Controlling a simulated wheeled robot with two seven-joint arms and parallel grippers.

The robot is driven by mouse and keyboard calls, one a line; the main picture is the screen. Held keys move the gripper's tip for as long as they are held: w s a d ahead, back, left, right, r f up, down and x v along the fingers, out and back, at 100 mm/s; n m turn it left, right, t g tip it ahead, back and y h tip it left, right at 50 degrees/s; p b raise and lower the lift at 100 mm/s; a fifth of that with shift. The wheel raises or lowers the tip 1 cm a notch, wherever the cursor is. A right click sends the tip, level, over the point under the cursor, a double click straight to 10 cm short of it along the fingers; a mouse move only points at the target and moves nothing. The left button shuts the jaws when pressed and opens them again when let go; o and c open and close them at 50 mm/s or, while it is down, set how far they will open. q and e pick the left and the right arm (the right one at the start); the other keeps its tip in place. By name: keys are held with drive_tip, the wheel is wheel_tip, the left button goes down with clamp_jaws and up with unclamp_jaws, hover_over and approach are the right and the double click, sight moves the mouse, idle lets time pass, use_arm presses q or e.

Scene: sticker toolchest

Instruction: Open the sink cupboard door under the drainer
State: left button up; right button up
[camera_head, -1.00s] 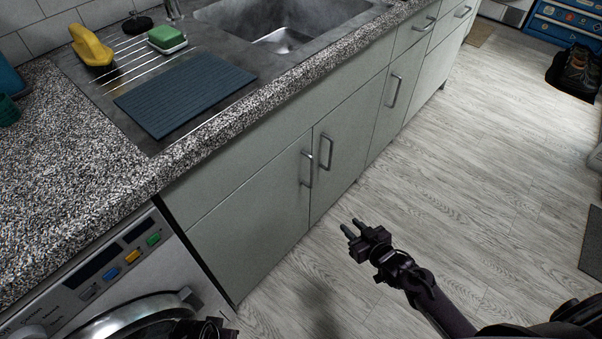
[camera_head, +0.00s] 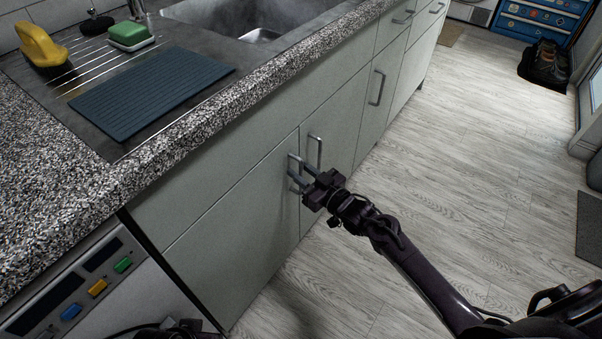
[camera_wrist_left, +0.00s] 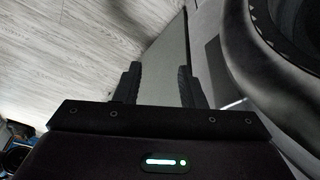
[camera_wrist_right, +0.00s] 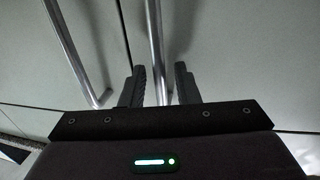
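The pale grey-green sink cupboard door under the drainer (camera_head: 235,235) is closed, flush with its neighbour. Its metal bar handle (camera_head: 293,166) is at its upper right edge. My right gripper (camera_head: 307,178) is open at this handle. In the right wrist view the handle bar (camera_wrist_right: 157,55) runs between the two spread fingers (camera_wrist_right: 160,88), with a gap on each side. My left gripper (camera_wrist_left: 156,85) is open and empty in the left wrist view, near the washing machine. In the head view only a dark part of it shows at the bottom edge.
The neighbouring door's handle (camera_head: 314,152) is close beside my right gripper; it also shows in the right wrist view (camera_wrist_right: 78,52). A washing machine (camera_head: 85,290) stands left of the cupboard. The wooden floor (camera_head: 450,180) in front is clear.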

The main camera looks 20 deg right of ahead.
drive_tip(key=shift+w+a, duration=0.1)
drive_tip(key=shift+w, duration=0.05)
clamp_jaws()
idle(0.4)
